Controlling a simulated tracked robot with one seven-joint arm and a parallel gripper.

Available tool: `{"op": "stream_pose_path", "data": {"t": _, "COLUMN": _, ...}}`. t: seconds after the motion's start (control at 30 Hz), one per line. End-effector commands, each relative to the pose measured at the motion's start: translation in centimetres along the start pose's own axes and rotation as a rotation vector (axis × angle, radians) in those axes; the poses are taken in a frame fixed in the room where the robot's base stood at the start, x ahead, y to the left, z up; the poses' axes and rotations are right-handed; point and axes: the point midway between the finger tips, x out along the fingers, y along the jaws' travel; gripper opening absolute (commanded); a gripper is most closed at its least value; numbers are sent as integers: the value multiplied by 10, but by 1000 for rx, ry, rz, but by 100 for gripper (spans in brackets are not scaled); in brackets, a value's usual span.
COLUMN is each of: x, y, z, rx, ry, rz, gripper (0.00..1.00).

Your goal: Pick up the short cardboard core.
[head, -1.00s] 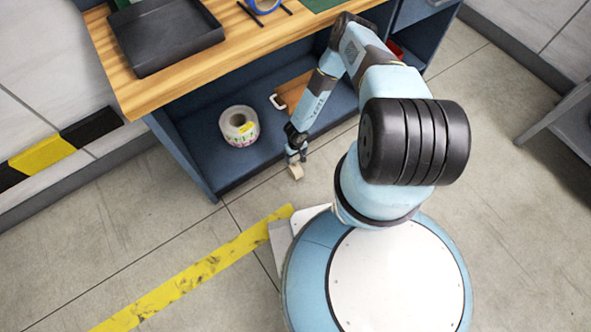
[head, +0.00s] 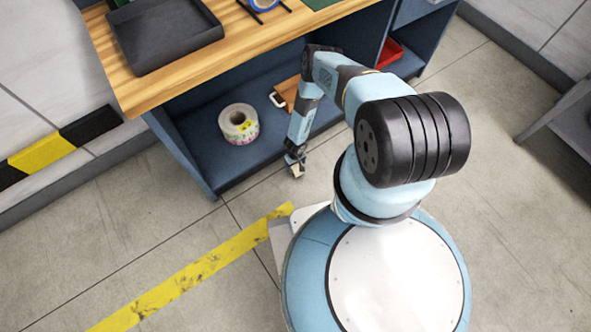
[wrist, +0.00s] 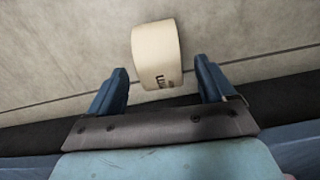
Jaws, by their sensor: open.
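The short cardboard core (wrist: 157,56) is a pale tan cylinder with dark print near one end. It lies on the concrete floor just in front of the workbench. In the head view the core (head: 297,171) is partly hidden by my gripper (head: 293,164). In the wrist view my gripper (wrist: 165,87) is open, with one blue finger on each side of the core's near end. Most of the core reaches out beyond the fingertips.
A label roll (head: 239,123) sits on the blue lower shelf (head: 205,155) to the left. A wooden board with a white handle (head: 287,94) lies further back on that shelf. A black tray (head: 165,38) is on the benchtop. The floor left of my base is open, with a yellow line (head: 190,270).

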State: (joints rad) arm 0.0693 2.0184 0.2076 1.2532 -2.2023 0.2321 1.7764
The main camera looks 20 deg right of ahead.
Motion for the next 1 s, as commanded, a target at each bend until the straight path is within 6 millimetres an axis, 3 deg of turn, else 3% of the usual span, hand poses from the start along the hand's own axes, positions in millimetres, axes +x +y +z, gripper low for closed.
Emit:
{"op": "stream_pose_path", "data": {"t": 0.37, "x": 6, "y": 0, "z": -1, "rx": 0, "ry": 1, "rz": 0, "gripper": 83}}
{"op": "stream_pose_path", "data": {"t": 1.0, "x": 6, "y": 0, "z": -1, "rx": -1, "ry": 1, "rz": 0, "gripper": 22}}
